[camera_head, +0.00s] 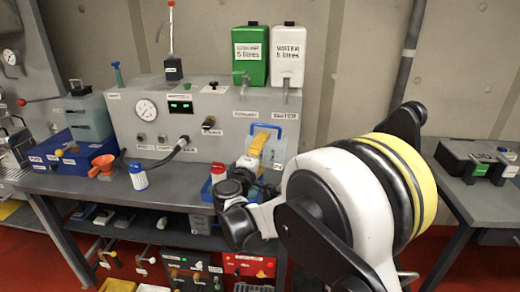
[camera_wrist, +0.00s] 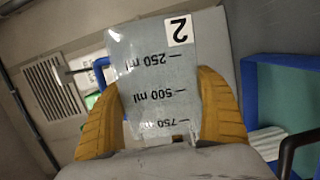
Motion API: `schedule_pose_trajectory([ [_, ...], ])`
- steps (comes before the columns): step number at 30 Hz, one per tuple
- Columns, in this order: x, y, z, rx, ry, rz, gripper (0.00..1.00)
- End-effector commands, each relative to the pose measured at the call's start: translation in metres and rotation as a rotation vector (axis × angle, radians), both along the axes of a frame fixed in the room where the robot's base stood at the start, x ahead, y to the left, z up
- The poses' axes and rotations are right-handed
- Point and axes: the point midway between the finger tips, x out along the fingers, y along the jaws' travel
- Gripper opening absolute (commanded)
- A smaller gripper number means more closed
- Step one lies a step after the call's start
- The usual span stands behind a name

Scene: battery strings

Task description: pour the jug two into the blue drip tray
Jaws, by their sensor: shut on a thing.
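Jug two (camera_wrist: 152,85) is a translucent grey jug with a "2" label and millilitre marks, which read upside down in the wrist view. My gripper (camera_wrist: 160,110) is shut on it, one yellow finger on each side. In the head view the jug (camera_head: 277,147) is held at the panel's right end, below the water tank, its blue handle uppermost. My gripper (camera_head: 255,143) and wrist partly hide it. A blue tray (camera_head: 206,191) shows on the bench just left of and below my wrist, mostly covered. A blue-walled tray (camera_wrist: 250,95) is right of the jug in the wrist view. I cannot tell the jug's contents.
A green coolant tank (camera_head: 250,55) and a white water tank (camera_head: 289,55) hang above the jug. A white-and-blue bottle (camera_head: 138,177) and an orange funnel (camera_head: 103,166) stand left. Another blue tray (camera_head: 50,152) holds a grey container. Bare bench lies between.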

Motion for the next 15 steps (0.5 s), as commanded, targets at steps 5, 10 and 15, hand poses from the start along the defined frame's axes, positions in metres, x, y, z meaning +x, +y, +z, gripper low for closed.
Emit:
schedule_pose_trajectory([
  [5, -0.001, -0.009, -0.018, 0.325, -0.024, 0.0, 0.38],
  [10, -0.002, -0.018, -0.039, 0.7, -0.052, -0.001, 0.38],
  [15, -0.002, -0.026, -0.061, 1.068, -0.081, -0.001, 0.38],
])
